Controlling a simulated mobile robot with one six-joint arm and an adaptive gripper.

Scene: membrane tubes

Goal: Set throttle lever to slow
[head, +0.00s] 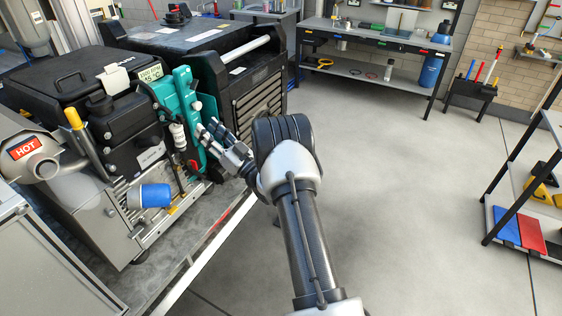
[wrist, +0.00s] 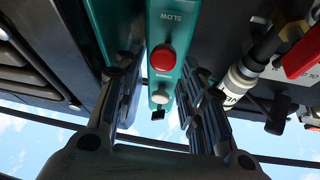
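A teal control panel (head: 182,98) stands on the side of the engine unit in the head view. In the wrist view the panel (wrist: 181,40) carries the word SLOW near the top. Below that word is a round red knob (wrist: 163,58), which looks like the throttle lever's knob. A smaller pale knob (wrist: 159,97) is below it. My gripper (head: 207,130) is close to the panel's right side. In the wrist view my gripper (wrist: 157,78) is open, with a finger on each side of the knobs. Contact with the red knob cannot be told.
A muffler marked HOT (head: 28,150) and a blue cylinder (head: 150,196) are on the engine's left and lower side. A white fitting (wrist: 238,80) and a red part (wrist: 303,55) are right of the fingers. Open floor (head: 400,190) lies to the right.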

